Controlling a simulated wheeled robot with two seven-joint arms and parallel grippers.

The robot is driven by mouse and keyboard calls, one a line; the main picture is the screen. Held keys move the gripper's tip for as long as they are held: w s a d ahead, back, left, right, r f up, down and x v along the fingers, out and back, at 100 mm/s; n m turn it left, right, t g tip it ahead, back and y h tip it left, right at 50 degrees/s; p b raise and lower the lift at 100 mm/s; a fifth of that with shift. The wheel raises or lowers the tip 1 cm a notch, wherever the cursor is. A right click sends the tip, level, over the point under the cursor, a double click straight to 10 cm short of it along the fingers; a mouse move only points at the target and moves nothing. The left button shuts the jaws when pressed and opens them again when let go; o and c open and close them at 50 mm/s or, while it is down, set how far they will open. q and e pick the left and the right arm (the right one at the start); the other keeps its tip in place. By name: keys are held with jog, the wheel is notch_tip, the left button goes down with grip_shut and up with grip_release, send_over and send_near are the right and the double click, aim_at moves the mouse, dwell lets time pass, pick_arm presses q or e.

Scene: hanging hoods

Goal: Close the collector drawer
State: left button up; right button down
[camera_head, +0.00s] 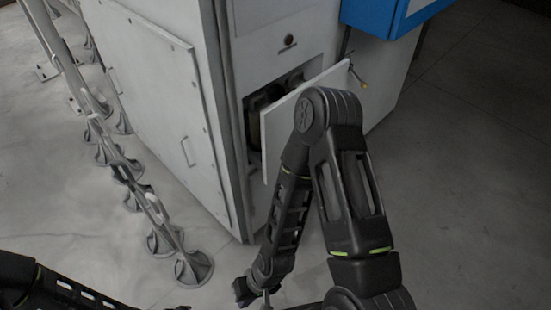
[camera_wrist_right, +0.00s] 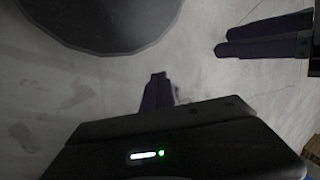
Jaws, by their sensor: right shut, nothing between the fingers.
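The collector drawer's white front panel (camera_head: 284,120) stands out from the grey cabinet (camera_head: 160,70), leaving a dark opening (camera_head: 262,105) with shadowed contents behind it. My right arm crosses in front and hides part of the panel's right side. My right gripper (camera_head: 250,290) hangs low near the bottom edge of the head view, apart from the drawer. In the right wrist view its fingers (camera_wrist_right: 158,90) are together and empty above the floor. My left arm enters at the lower left; its fingers are not clear.
A blue box (camera_head: 385,15) is at the upper right of the cabinet. A small yellow-tipped lever or valve (camera_head: 358,75) sits beside the panel's upper right corner. A rail with several round feet (camera_head: 192,268) runs along the left. The right floor (camera_head: 470,180) is clear.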

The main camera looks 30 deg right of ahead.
jog(key=w+d+f+m+t+b, duration=0.1)
jog(key=w+d+m+t+b, duration=0.3)
jog(key=w+d+b, duration=0.45)
jog(key=w+d+f+m+t+b, duration=0.1)
jog(key=w+d+m+t+b, duration=0.4)
jog(key=w, duration=0.6)
jog(key=w+d+r+m+t+h+b, duration=0.1)
jog(key=w+d+r+t+b, duration=0.2)
jog(key=d, duration=0.5)
jog(key=d+r+m+t+b, duration=0.25)
jog(key=d+r+b, duration=0.2)
jog(key=d, duration=0.25)
jog(key=s+d+r+t+y+b, duration=0.2)
jog(key=s+d+r, duration=0.1)
jog(key=r, duration=0.2)
jog(key=shift+s+d, duration=0.15)
jog(key=shift+s, duration=0.25)
jog(key=shift+b, duration=0.3)
